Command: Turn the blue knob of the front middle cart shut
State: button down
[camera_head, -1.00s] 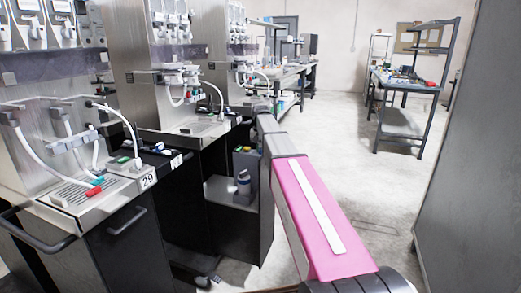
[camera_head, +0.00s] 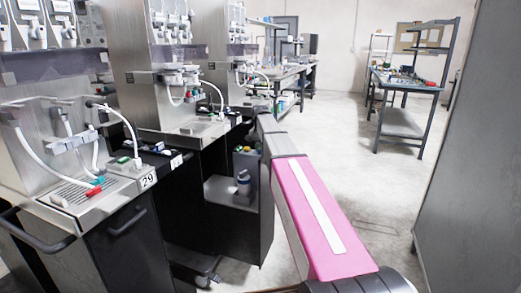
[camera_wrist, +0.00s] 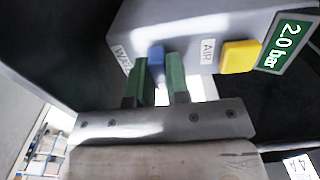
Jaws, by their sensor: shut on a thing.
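In the wrist view the blue knob (camera_wrist: 156,58) sits on the underside edge of a grey panel (camera_wrist: 190,22), beside a label partly reading "WAT". The two green fingers of my gripper (camera_wrist: 159,78) stand on either side of the knob and are shut on it. The fingers cover part of the knob, so I cannot tell its exact angle. In the head view my arm reaches out along the right side of the middle cart (camera_head: 208,155). My gripper and the blue knob are hidden there.
A yellow knob (camera_wrist: 240,56) labelled AIR sits close right of the blue one, next to a green "2.0 bar" display (camera_wrist: 287,43). Open floor (camera_head: 350,190) lies to the right.

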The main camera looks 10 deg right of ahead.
jog(key=c, duration=1.1)
grip_release()
notch_tip(320, 180, up, 11)
jog(key=shift+f, duration=0.1)
